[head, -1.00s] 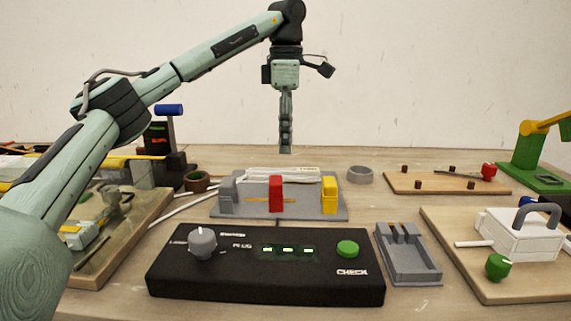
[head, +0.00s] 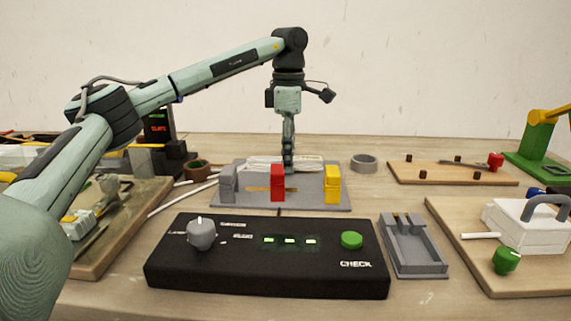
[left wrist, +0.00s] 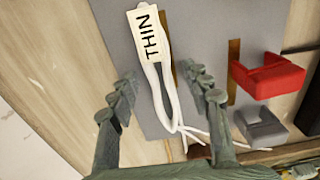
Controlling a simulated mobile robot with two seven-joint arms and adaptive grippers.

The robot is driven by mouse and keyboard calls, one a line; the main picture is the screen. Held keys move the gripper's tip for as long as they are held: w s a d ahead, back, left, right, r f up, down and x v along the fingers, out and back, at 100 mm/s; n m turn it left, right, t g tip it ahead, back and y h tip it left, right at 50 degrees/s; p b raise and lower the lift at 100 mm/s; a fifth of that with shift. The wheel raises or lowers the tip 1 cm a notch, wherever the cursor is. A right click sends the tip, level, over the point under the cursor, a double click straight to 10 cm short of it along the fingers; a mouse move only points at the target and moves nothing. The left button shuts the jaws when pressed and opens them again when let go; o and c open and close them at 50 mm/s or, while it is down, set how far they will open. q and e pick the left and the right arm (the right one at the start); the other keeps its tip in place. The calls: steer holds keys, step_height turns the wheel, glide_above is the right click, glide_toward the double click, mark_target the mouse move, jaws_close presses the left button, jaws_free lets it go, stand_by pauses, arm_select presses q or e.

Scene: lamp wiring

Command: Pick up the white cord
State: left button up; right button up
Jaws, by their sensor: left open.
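The white cord (left wrist: 168,95) is a folded bundle with a tag reading THIN (left wrist: 148,33), lying on a grey plate (left wrist: 105,25). In the head view the white cord (head: 262,161) lies at the back of the plate, behind the red block (head: 278,183). My left gripper (left wrist: 163,90) is open, with its two fingers on either side of the cord bundle. In the head view the left gripper (head: 288,165) points straight down over the cord. Contact with the cord cannot be told. My right gripper is not in view.
A grey block (head: 228,184) and a yellow block (head: 332,184) stand on the plate beside the red one. A black control box (head: 270,275) is in front, with a grey tray (head: 417,262) to its right. A grey ring (head: 364,163) lies behind right.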

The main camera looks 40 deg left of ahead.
arm_select(q)
steer(key=shift+c, duration=0.6)
jaws_close()
steer(key=shift+r, duration=0.2)
